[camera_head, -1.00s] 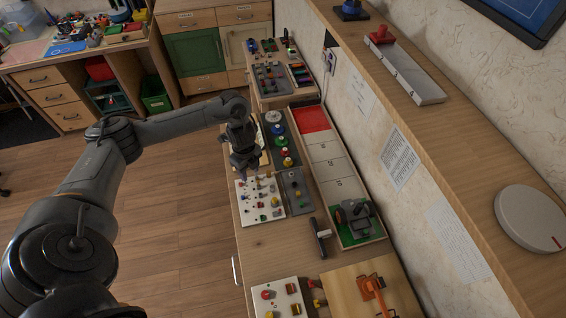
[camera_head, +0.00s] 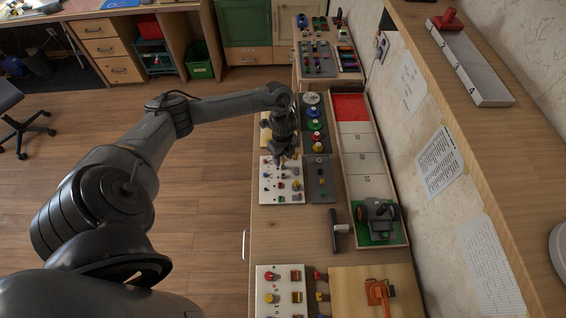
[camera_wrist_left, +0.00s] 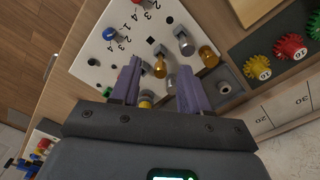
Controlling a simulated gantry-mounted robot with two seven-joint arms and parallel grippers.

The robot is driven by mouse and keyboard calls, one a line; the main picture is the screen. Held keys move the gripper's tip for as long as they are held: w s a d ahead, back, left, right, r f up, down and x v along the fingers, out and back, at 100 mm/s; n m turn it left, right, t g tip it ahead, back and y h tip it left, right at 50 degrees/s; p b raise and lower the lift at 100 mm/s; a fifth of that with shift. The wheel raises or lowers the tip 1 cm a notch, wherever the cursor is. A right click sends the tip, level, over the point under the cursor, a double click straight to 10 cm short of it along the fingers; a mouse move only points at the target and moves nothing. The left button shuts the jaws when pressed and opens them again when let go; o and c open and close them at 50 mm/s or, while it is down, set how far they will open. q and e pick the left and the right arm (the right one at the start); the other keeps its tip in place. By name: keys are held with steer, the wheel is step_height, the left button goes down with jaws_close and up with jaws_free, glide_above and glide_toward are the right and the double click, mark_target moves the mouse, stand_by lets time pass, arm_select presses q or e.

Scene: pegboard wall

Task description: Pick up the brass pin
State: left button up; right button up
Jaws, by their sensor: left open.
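A white pegboard panel (camera_head: 268,190) with several coloured and metal pins lies on the bench and fills the upper middle of the left wrist view (camera_wrist_left: 95,45). A brass-coloured pin (camera_wrist_left: 160,68) stands between the fingertips of my left gripper (camera_wrist_left: 158,76) in that view; contact cannot be told. Another amber pin (camera_wrist_left: 208,57) stands to its right, and a yellowish piece (camera_wrist_left: 146,101) is partly hidden by the gripper. Which one is the brass pin is not certain. In the head view my left gripper (camera_head: 284,160) points down over the panel's far edge, open.
A grey plate (camera_head: 320,190) lies right of the panel, with coloured gears (camera_head: 315,124) behind it. A long tray (camera_head: 352,142) with numbered sections runs along the wall. A black-handled tool (camera_head: 338,229) lies nearer. Bare bench (camera_head: 290,238) is free in front of the panel.

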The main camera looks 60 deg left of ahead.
arm_select(q)
steer(key=shift+f, duration=1.35)
jaws_close()
steer(key=shift+r, duration=0.1)
